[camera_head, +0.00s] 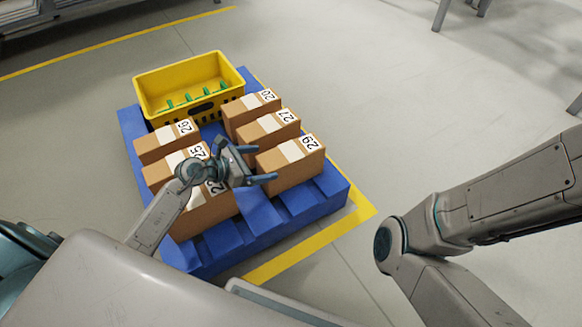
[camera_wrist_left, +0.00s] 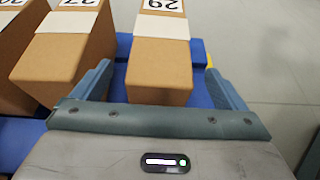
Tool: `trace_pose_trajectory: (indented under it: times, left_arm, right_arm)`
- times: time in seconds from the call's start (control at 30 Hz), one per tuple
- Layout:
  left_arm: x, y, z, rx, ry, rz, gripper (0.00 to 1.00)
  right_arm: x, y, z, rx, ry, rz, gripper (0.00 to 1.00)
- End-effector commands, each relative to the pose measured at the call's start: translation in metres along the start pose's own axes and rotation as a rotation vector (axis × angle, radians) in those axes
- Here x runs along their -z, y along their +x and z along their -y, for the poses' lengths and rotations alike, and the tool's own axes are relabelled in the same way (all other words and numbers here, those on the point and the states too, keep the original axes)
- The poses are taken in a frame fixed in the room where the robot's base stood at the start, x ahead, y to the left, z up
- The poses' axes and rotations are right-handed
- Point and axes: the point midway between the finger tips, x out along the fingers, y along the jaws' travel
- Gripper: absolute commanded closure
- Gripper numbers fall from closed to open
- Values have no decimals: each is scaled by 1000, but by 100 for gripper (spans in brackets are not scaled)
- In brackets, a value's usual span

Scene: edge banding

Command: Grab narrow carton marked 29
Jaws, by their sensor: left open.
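The narrow carton marked 29 (camera_head: 291,163) is a brown box with a white label, at the near end of the right-hand row on the blue pallet (camera_head: 270,217). My left gripper (camera_head: 262,164) is open just left of this carton in the head view. In the left wrist view the carton 29 (camera_wrist_left: 159,66) stands between the two spread fingers of the left gripper (camera_wrist_left: 163,88), with a gap on both sides. My right gripper is not in view; only my right arm shows.
The carton marked 27 (camera_head: 267,129) stands right beside carton 29, with the carton marked 20 (camera_head: 250,109) beyond. A left row holds carton 26 (camera_head: 166,141), carton 25 (camera_head: 175,166) and another. A yellow crate (camera_head: 190,84) with green items sits at the pallet's back. Floor right is clear.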

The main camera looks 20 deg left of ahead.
Motion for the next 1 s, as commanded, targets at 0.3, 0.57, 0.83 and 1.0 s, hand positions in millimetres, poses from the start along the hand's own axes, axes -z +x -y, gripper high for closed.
trace_pose_trajectory:
  times: [0.3,0.57,0.83,1.0]
  left_arm:
    - [2,43,0,0,-2,4,6]
    - [0,55,1,1,-2,1,6]
    - [-1,55,1,1,-1,1,34]
    - [-1,55,1,1,-1,1,67]
  right_arm:
    - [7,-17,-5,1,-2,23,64]
    - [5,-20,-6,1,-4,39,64]
    - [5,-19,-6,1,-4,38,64]
    - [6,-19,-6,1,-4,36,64]
